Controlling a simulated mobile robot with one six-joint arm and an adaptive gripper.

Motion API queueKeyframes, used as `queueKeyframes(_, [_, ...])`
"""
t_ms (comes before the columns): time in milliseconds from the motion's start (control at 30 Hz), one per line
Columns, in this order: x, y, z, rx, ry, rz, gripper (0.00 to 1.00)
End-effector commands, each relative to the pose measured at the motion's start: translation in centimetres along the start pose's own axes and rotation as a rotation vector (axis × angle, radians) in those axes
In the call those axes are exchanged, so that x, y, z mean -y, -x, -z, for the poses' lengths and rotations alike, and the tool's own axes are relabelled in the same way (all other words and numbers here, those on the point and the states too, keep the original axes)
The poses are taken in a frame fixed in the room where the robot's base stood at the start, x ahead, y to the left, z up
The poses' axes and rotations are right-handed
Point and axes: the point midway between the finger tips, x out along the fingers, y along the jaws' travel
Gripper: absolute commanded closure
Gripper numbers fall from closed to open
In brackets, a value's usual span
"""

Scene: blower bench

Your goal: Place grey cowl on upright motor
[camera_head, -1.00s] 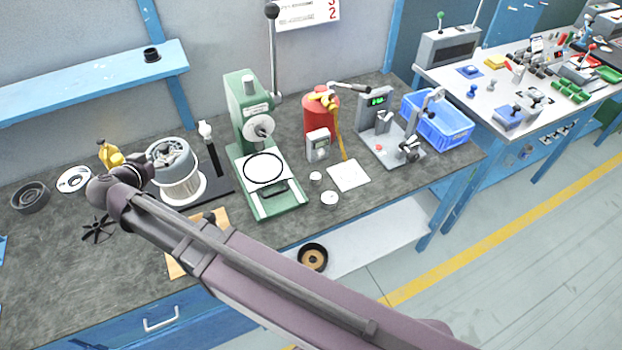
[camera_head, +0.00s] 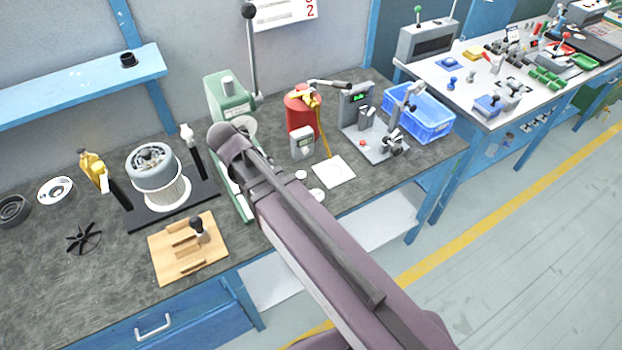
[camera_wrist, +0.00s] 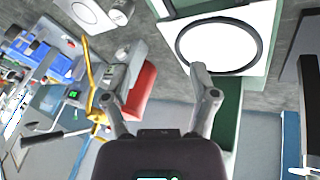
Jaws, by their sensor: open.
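The upright motor (camera_head: 154,168) stands on a black base on the bench, with a grey ring and windings on top and a white ribbed lower body. A dark grey round cup (camera_head: 12,210), seemingly the grey cowl, lies at the far left, cut by the picture edge. My gripper (camera_wrist: 158,72) is open and empty in the wrist view, over the green press (camera_wrist: 226,115) and its white plate with a black ring (camera_wrist: 218,45). In the head view my arm hides the gripper. Neither motor nor cup can be made out in the wrist view.
A wooden tray (camera_head: 160,262) with a black-knobbed tool lies in front of the motor. A red canister (camera_head: 300,110) and blue bin (camera_head: 428,118) stand right.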

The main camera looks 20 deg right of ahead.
Motion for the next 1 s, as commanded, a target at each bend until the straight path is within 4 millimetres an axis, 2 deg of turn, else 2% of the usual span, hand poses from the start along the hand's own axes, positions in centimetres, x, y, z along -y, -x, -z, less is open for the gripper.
queueKeyframes(33, [-1.2,-0.5,-0.4,0.027,0.006,0.01,0.24])
queueKeyframes(400, [-8.2,-3.4,-3.6,0.219,0.095,0.162,0.24])
queueKeyframes(600, [-11.3,-4.2,-5.4,0.285,0.141,0.274,0.24])
queueKeyframes(767, [-12.6,-4.5,-6.2,0.307,0.163,0.334,0.24])
queueKeyframes(1000, [-13.0,-4.5,-6.4,0.314,0.174,0.358,0.24])
